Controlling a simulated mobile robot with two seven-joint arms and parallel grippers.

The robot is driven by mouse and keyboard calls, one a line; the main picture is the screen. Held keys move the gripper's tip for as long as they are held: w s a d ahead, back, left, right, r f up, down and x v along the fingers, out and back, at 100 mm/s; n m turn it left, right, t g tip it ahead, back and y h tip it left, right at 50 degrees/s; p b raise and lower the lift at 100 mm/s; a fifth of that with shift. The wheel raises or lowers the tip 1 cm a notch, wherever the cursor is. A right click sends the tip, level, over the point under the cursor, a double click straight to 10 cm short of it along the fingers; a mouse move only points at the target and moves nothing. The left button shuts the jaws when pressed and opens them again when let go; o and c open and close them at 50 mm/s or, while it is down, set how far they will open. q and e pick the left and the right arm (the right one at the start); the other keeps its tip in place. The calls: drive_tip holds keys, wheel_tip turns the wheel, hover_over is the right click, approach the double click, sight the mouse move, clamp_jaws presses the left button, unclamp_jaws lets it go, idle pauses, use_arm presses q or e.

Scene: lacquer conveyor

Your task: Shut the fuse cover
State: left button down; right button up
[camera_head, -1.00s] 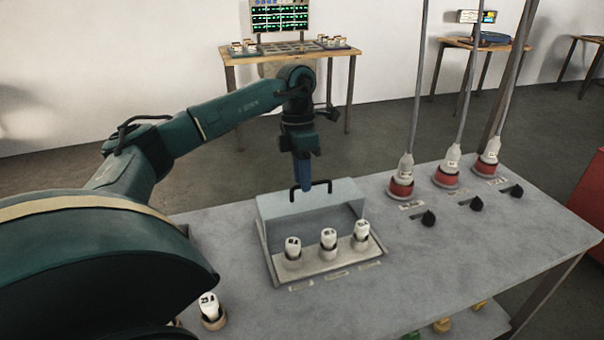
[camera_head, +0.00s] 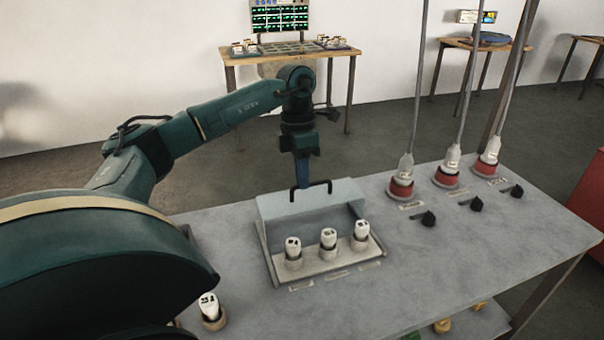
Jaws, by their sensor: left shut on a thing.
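The fuse cover (camera_head: 283,209) is a pale grey lid with a black bar handle (camera_head: 322,183). It stands raised at the back of the fuse tray (camera_head: 322,266), tilted open. Three white fuses (camera_head: 328,239) stand uncovered in a row in the tray. My left gripper (camera_head: 302,184) points down from above, shut on the handle near its left end. The fingertips are small and partly merge with the dark handle. My right gripper is not in view.
Three red plugs (camera_head: 447,178) with grey poles and black knobs (camera_head: 429,219) stand right of the tray on the grey table (camera_head: 420,280). A separate fuse (camera_head: 209,307) stands at the front left. The table's front middle is clear.

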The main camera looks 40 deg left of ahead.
use_arm(q)
drive_tip(key=s+d, duration=0.5)
drive_tip(key=d, duration=0.4)
drive_tip(key=shift+d+p, duration=0.25)
drive_tip(key=shift+p, duration=0.1)
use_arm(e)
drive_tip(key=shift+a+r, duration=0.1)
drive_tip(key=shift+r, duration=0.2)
use_arm(q)
drive_tip(key=c, duration=1.7)
unclamp_jaws()
drive_tip(key=shift+o, duration=0.9)
drive_tip(key=shift+r, duration=0.1)
wheel_tip(320, 180, up, 13)
drive_tip(key=w+a+p, duration=0.1)
drive_tip(key=a, duration=0.1)
drive_tip(key=shift+w+a+p, duration=0.15)
drive_tip(key=shift+p, duration=0.15)
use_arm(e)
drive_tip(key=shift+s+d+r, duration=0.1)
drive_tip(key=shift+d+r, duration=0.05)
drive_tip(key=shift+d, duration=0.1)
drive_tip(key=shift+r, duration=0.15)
